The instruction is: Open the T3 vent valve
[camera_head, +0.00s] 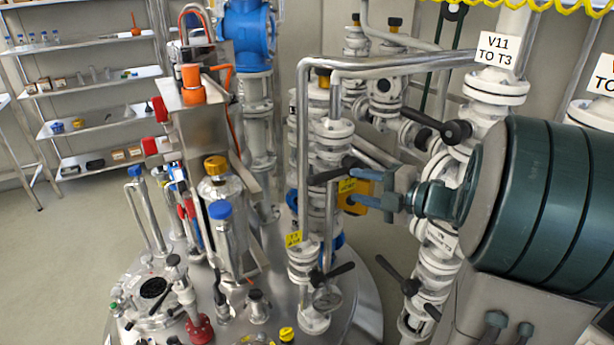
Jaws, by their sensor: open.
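My gripper (362,188) reaches in from the right, with its two bluish fingers apart at the pipework above the vessel. A black lever handle (332,175) lies just left of the fingertips, on a white flanged valve stack. I cannot tell whether they touch. A yellow tag (347,185) hangs by this handle; its text is too small to read. A second yellow tag (294,239), seemingly marked T3, sits lower on the stack. Another black lever (333,271) is below it. Which lever is the T3 vent valve is not clear.
A white pipe with a "V11 TO T3" sign (497,50) and a black-knobbed lever (455,131) stands right of the stack. A bent steel pipe (400,66) crosses above. The steel vessel lid (245,325) carries several fittings. Shelves (97,121) stand far left beyond open floor.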

